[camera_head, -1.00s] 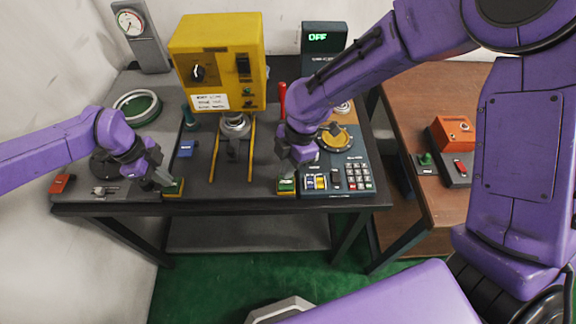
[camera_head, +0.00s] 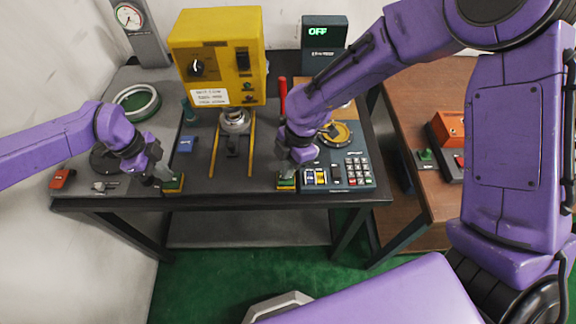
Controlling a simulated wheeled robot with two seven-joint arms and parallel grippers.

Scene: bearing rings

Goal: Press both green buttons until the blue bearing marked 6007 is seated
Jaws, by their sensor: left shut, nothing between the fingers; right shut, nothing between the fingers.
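The left green button (camera_head: 174,183) sits in a yellow housing at the table's front edge, with my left gripper (camera_head: 166,177) shut, its fingertips down at the button. The right green button (camera_head: 287,181) has a like housing, partly covered by my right gripper (camera_head: 286,176), which is shut with its tips at the button. Whether either button is pushed down cannot be told. The yellow press (camera_head: 218,60) stands between and behind them. A silver round part (camera_head: 234,121) shows under it, between two yellow rails. I cannot make out the blue bearing or a 6007 mark.
A keypad panel (camera_head: 340,176) lies right of my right gripper. A brown table (camera_head: 425,105) holds an orange box (camera_head: 450,130).

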